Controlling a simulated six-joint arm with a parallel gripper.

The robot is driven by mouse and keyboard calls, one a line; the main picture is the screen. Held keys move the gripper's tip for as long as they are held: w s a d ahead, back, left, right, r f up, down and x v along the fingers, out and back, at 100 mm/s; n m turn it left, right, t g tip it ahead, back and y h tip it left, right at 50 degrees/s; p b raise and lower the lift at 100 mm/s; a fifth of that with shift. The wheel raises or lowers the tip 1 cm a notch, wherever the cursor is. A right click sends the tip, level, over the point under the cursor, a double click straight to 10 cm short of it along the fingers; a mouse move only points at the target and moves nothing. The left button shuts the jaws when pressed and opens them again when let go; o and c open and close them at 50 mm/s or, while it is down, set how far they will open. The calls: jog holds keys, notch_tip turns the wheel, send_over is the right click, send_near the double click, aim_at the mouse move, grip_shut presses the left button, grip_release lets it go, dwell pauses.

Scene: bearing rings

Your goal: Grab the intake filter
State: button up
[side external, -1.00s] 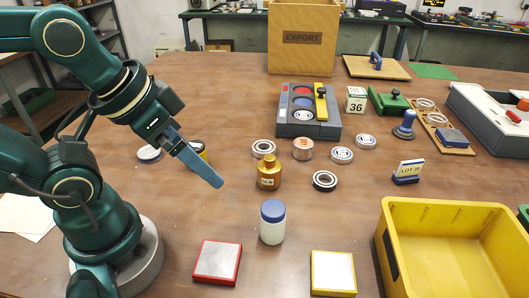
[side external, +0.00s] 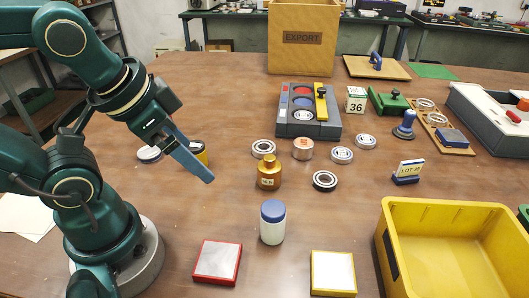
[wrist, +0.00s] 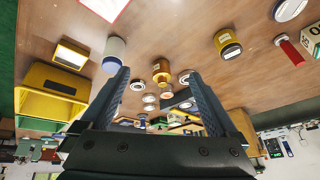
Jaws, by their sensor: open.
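No item is labelled as the intake filter. A yellow-and-dark can (side external: 201,149) stands behind my gripper in the side view, partly hidden by it; it shows upper right in the wrist view (wrist: 228,43). A copper-coloured cylinder (side external: 303,149) stands among the bearing rings at the middle of the table. I cannot tell which, if either, is the filter. My gripper (side external: 209,179) hangs above the table, left of the gold bottle (side external: 268,174). In the wrist view its fingers (wrist: 158,73) are apart, with nothing held between them.
A white jar with a blue lid (side external: 272,223) stands in front of the gold bottle. Red (side external: 217,262) and yellow (side external: 333,272) trays lie near the front edge. A yellow bin (side external: 388,225) is at right. Several bearing rings (side external: 325,181) and a grey fixture (side external: 309,131) lie beyond.

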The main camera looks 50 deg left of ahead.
jog(key=a+f+m+g+y, duration=0.2)
jog(key=a+m+g+y, duration=0.15)
jog(key=a, duration=0.35)
jog(key=m+g+y, duration=0.1)
jog(key=m+y, duration=0.7)
jog(key=m, duration=0.3)
send_over(199, 152)
jog(key=d, duration=0.2)
notch_tip(199, 152, down, 5)
notch_tip(199, 152, down, 4)
jog(key=m+y, duration=0.1)
jog(key=m, duration=0.2)
jog(key=shift+f+t, duration=0.15)
jog(key=shift+t, duration=0.1)
jog(key=shift+s+d+f+m, duration=0.1)
jog(key=shift+f+m, duration=0.15)
jog(key=shift+f, duration=0.15)
jog(key=shift+x, duration=2.5)
jog(key=c, duration=1.5)
